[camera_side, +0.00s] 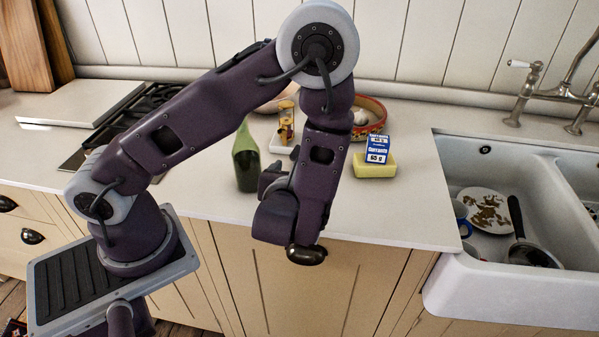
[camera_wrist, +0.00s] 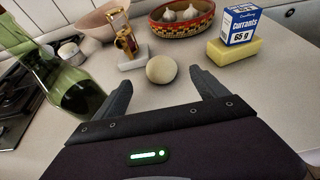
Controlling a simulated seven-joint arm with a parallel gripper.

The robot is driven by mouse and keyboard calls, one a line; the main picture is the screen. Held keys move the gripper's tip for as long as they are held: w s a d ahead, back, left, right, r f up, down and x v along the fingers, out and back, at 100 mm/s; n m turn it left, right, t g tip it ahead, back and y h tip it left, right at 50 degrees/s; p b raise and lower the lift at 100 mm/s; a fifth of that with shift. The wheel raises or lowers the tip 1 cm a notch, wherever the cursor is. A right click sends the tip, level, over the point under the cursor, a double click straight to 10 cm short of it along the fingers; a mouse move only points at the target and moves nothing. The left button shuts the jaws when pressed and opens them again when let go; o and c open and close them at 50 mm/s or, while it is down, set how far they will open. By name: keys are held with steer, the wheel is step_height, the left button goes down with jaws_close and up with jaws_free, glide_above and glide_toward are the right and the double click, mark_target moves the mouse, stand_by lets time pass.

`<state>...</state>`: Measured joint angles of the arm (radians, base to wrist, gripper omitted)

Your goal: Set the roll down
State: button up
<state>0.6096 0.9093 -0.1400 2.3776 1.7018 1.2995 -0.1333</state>
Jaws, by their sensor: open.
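The roll (camera_wrist: 161,69) is a small, round, pale bread roll. In the wrist view it rests on the counter ahead of my gripper (camera_wrist: 163,90), just beyond and between the two fingertips. My gripper is open and empty, with its fingers spread apart and clear space between them and the roll. In the side view my forearm hides the roll, and my gripper (camera_side: 275,180) is partly hidden, low near the counter's front edge.
A green bottle (camera_side: 246,158) stands left of my gripper. A yellow sponge (camera_side: 375,166) with a currants box (camera_side: 377,149) on it lies to the right. Behind are a red patterned bowl (camera_wrist: 181,28) of garlic and a brass-coloured item (camera_wrist: 125,38) on a white block. A sink (camera_side: 465,165) is at right.

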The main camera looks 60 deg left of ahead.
steer(key=shift+v, duration=1.2)
